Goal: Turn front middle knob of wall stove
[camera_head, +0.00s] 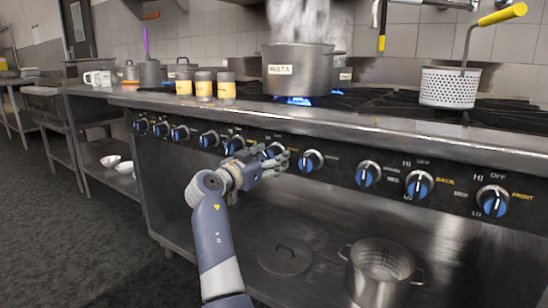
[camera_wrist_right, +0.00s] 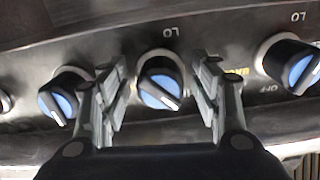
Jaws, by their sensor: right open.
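The wall stove (camera_head: 330,120) has a dark front panel with a row of blue and black knobs. My right gripper (camera_head: 275,162) is at this panel, at a knob near the middle of the row (camera_head: 272,150), which it partly covers. In the right wrist view this knob (camera_wrist_right: 159,88) lies between the two open fingers of my right gripper (camera_wrist_right: 160,76), with a gap on each side. The label by this knob is only partly readable, so I cannot tell its full name. My left gripper is not in view.
Neighbouring knobs stand on both sides, one on the left (camera_wrist_right: 62,98) and one on the right (camera_wrist_right: 292,66). A steaming pasta pot (camera_head: 312,75) stands over a blue flame. A white strainer basket (camera_head: 449,88) is at the right. A steel pot (camera_head: 378,275) sits on the lower shelf.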

